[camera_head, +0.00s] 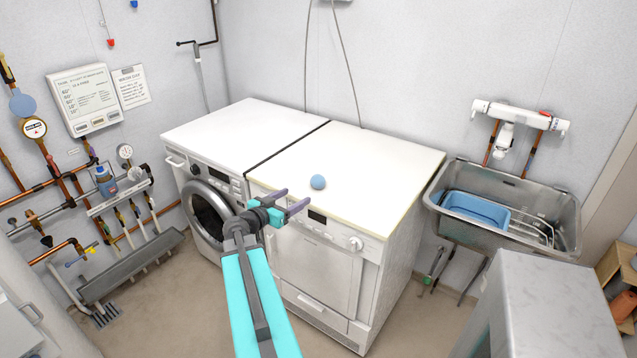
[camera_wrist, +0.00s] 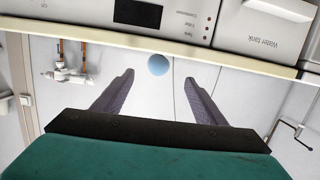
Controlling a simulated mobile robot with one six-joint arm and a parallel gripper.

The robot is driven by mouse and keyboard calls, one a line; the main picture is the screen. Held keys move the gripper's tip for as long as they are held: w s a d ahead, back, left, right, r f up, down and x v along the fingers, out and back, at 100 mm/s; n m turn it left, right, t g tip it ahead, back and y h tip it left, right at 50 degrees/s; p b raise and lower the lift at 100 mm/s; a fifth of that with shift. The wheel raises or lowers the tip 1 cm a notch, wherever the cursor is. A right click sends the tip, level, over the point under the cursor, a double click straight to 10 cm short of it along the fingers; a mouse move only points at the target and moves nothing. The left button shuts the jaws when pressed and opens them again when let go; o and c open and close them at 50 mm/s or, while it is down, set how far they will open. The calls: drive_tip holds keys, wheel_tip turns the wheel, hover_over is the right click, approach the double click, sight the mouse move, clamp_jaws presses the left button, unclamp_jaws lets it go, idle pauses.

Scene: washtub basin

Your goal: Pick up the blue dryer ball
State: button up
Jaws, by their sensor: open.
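The blue dryer ball (camera_head: 318,182) rests on the white top of the right-hand machine (camera_head: 375,165), near its front edge. My gripper (camera_head: 297,197) is open and empty, in front of that edge and a little to the left of the ball in the head view. In the wrist view, which is upside down, the ball (camera_wrist: 158,65) shows between and beyond the two fingertips (camera_wrist: 160,77), apart from both.
A washing machine (camera_head: 210,205) stands to the left, with a dark gap between the two tops. A metal sink (camera_head: 565,215) with a blue basin (camera_head: 476,209) is on the right. Pipes and gauges line the left wall. The machine top around the ball is clear.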

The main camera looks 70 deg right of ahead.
sight(313, 182)
drive_tip(key=shift+s+d+r, duration=0.35)
drive_tip(key=shift+d+r, duration=0.1)
drive_tip(key=shift+r, duration=0.2)
drive_tip(key=p+x, duration=0.3)
drive_tip(key=x, duration=0.4)
drive_tip(key=shift+s+d+r, duration=0.1)
drive_tip(key=shift+d, duration=0.15)
drive_tip(key=shift+s+d+f, duration=0.2)
drive_tip(key=shift+d, duration=0.3)
drive_tip(key=shift+d, duration=0.1)
drive_tip(key=p+x, duration=0.2)
drive_tip(key=shift+w+d+p, duration=0.1)
drive_tip(key=shift+d+p, duration=0.1)
drive_tip(key=shift+p, duration=0.1)
drive_tip(key=shift+p+x, duration=0.7)
drive_tip(key=shift+x, duration=0.7)
